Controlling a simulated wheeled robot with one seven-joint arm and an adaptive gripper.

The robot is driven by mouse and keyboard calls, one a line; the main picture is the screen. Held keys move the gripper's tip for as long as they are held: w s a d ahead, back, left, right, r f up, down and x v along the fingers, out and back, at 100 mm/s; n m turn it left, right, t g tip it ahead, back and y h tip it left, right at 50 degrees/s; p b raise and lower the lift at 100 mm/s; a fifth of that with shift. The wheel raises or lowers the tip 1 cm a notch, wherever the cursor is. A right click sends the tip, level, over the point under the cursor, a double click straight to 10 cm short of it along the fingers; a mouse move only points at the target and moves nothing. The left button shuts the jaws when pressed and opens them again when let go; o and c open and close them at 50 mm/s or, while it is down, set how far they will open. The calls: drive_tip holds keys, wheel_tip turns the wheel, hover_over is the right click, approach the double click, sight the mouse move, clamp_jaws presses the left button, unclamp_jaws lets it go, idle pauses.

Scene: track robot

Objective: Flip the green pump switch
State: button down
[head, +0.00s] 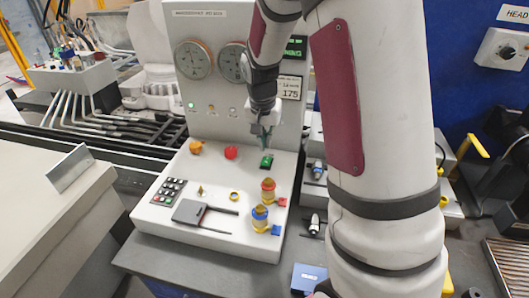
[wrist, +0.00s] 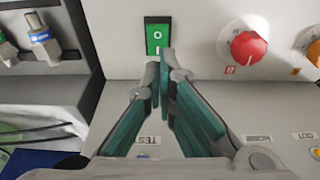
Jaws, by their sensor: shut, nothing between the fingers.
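The green pump switch (head: 266,161) is a small green rocker in a dark frame on the sloped face of the control console (head: 150,212). In the wrist view the switch (wrist: 157,37) shows a white O on its upper part and a white I on its lower part. My gripper (head: 265,143) is just above the switch in the head view. In the wrist view my gripper (wrist: 161,56) has its teal fingers together, with the tips at the lower end of the switch. I cannot tell whether they touch it. The fingers hide the switch's bottom edge.
A red knob (wrist: 246,48) sits right of the switch in the wrist view. An orange knob (head: 196,147), a keypad (head: 169,192), and blue-topped (head: 260,217) and red-topped (head: 268,190) fittings share the console. Gauges (head: 194,60) stand on the panel behind.

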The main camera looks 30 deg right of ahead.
sight(264, 163)
drive_tip(key=shift+s+a+f, duration=0.15)
drive_tip(key=shift+f, duration=0.9)
drive_tip(key=shift+s+a+f, duration=0.1)
drive_tip(key=shift+f, duration=0.95)
drive_tip(key=shift+s+a+f, duration=0.35)
drive_tip(key=shift+f, duration=0.25)
drive_tip(key=shift+s+a+f, duration=0.2)
drive_tip(key=shift+s, duration=0.05)
drive_tip(key=shift+w+d, duration=0.15)
